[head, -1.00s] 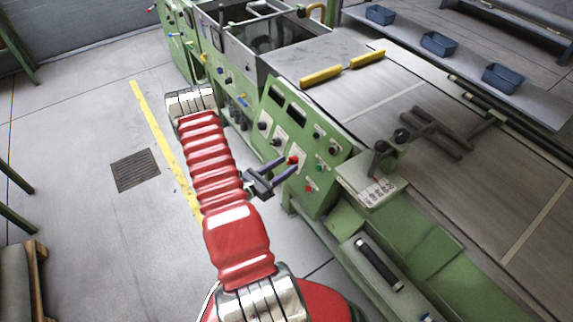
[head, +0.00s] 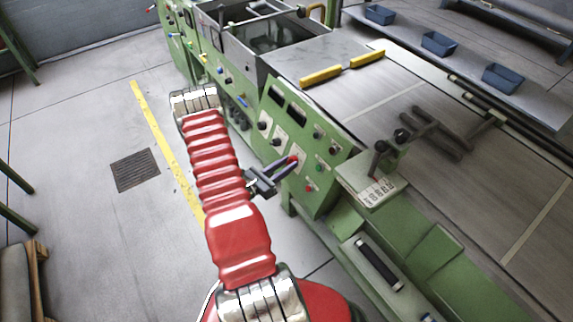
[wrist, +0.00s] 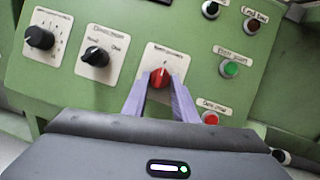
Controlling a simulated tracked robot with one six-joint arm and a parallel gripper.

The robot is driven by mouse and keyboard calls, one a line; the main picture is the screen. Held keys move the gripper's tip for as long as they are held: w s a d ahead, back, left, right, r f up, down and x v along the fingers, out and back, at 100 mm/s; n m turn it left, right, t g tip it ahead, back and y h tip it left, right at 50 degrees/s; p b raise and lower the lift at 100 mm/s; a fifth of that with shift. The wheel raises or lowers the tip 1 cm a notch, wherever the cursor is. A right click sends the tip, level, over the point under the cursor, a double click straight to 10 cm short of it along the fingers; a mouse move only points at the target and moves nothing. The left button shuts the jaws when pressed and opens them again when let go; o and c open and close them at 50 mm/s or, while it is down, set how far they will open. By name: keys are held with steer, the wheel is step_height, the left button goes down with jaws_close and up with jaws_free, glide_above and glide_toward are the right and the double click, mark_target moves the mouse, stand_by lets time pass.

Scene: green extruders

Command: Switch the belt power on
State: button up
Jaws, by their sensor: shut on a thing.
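A red rotary knob (wrist: 159,78) sits on a white label plate (wrist: 163,62) on the green control panel (wrist: 120,20). The plate's lettering is too blurred to read. My gripper (wrist: 160,84) is shut on the knob, with one purple-grey finger on each side of it. A short pale mark above the knob points roughly upward in the wrist view. In the head view, my gripper (head: 289,166) reaches the panel from the left and the red knob (head: 293,159) shows at its tips.
Two black knobs (wrist: 39,37) (wrist: 95,57) are left of the red one. A green button (wrist: 230,68) and a red button (wrist: 210,118) sit close on the right. A lever box (head: 372,182) stands right of the panel.

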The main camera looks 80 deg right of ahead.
steer(key=shift+d, duration=0.1)
steer(key=shift+c, duration=0.2)
steer(key=shift+m, duration=0.6)
steer(key=shift+w+m+g, duration=0.1)
steer(key=shift+m+g, duration=0.2)
steer(key=m+g+y, duration=0.1)
steer(key=m, duration=0.3)
steer(key=m+g+y, duration=0.1)
steer(key=m+y, duration=0.1)
steer(key=m, duration=0.3)
steer(key=m+g+y, duration=0.1)
steer(key=m+y, duration=0.1)
steer(key=m, duration=0.2)
steer(key=shift+w+d+r+m, duration=0.1)
steer(key=shift+w+d+m, duration=0.1)
steer(key=shift+w+m, duration=0.1)
steer(key=shift+y, duration=0.3)
steer(key=o, duration=1)
steer(key=shift+o, duration=0.2)
steer(key=shift+w, duration=0.1)
